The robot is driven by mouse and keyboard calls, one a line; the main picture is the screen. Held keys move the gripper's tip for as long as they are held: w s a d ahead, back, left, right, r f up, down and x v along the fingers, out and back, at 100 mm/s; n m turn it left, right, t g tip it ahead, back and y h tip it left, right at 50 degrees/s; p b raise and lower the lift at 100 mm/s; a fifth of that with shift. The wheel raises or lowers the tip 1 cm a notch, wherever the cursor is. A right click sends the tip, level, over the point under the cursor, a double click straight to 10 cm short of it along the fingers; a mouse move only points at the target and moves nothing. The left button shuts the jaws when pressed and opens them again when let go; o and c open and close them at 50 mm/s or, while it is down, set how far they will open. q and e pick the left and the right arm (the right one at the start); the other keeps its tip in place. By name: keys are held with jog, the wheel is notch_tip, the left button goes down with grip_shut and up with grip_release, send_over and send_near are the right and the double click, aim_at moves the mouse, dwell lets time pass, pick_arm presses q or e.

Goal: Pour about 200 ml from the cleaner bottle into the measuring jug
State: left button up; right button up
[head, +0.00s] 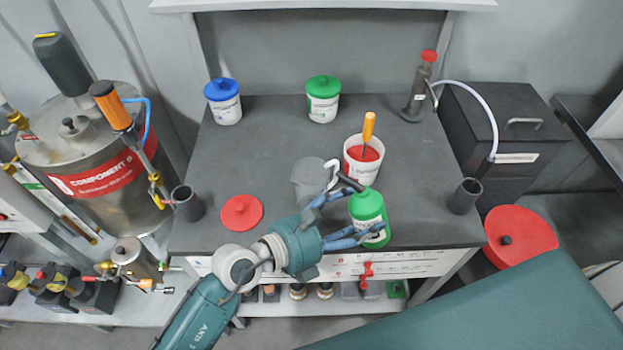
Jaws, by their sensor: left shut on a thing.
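The green cleaner bottle (369,205), with a white label and a dark top pointing toward the upper left, is at the front of the grey worktable. My left gripper (358,217) is shut on it, with blue fingers around its body. I cannot tell whether it is lifted or slightly tilted. The measuring jug seems to be the grey, see-through vessel (307,180) just left of and behind the bottle, with a pale handle on its right. Its lower front is partly hidden by my left arm, and its contents cannot be made out. My right gripper is out of view.
A white tub with red contents and an orange-handled tool (361,165) stands close behind the bottle. A red lid (241,212) lies left of the jug. Dark cups stand at both front corners. Blue-lidded (223,102) and green-lidded (323,99) tubs stand at the back. The table's centre-left is clear.

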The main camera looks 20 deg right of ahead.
aim_at(362, 203)
pick_arm(q)
jog(key=shift+w+a+r+n+h+b, duration=0.15)
jog(key=shift+w+r+n+h+b, duration=0.2)
jog(key=shift+n+b, duration=0.65)
jog(key=shift+r+g+h+b, duration=0.3)
jog(key=shift+r+h+b, duration=0.1)
jog(key=shift+r, duration=0.35)
jog(key=shift+s+r+n+h, duration=0.15)
jog(key=shift+r+n+h, duration=0.2)
jog(key=shift+r+n, duration=0.65)
jog(key=shift+s+f+n+h+b, duration=0.2)
jog(key=shift+f+n+h+b, duration=0.3)
jog(key=shift+b, duration=1.3)
jog(key=shift+r, duration=0.2)
jog(key=shift+s+d+r+n+b, duration=0.15)
jog(key=shift+d+r+n+b, duration=0.15)
jog(key=shift+r+n, duration=0.35)
jog(key=shift+a+h, duration=0.1)
jog(key=shift+h, duration=0.2)
jog(key=shift+r+n+p, duration=0.55)
jog(key=shift+n, duration=0.2)
dwell(1.5)
